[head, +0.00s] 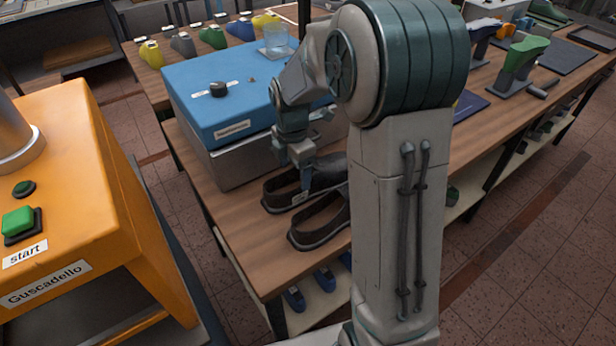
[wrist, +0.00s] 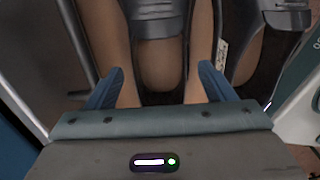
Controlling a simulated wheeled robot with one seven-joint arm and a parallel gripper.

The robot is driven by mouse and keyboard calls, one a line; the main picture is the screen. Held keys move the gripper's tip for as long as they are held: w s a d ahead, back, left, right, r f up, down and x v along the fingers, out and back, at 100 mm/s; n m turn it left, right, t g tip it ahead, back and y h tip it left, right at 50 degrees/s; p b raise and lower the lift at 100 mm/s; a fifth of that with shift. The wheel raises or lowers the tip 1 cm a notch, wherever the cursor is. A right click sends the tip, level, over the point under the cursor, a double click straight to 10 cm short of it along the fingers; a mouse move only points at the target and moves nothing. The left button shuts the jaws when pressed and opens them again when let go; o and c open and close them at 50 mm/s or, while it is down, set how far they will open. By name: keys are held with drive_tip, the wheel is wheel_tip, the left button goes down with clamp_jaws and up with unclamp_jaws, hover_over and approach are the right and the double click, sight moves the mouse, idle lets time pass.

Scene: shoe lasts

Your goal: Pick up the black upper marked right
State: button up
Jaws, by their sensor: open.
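Two black uppers lie side by side on the wooden table: the farther one (head: 277,190) and the nearer one (head: 319,233). A small white label shows between them, too small to read, so I cannot tell which is marked right. In the head view my gripper (head: 303,182) points down, just above or at the farther upper, hiding part of it. In the wrist view its blue fingers (wrist: 160,86) are apart, to either side of the middle black upper (wrist: 158,28). A second upper with a label (wrist: 222,50) lies to its right. I cannot tell whether the fingers touch anything.
A blue-topped box (head: 220,100) stands close behind the uppers. An orange machine (head: 75,190) with a green start button stands at left. Coloured lasts (head: 212,37) line the far table. A green last (head: 522,55) stands at right. Table is clear at front left.

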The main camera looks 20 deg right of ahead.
wheel_tip(320, 180, down, 6)
drive_tip(key=shift+r, duration=0.2)
drive_tip(key=c, duration=0.7)
drive_tip(key=shift+r, duration=0.2)
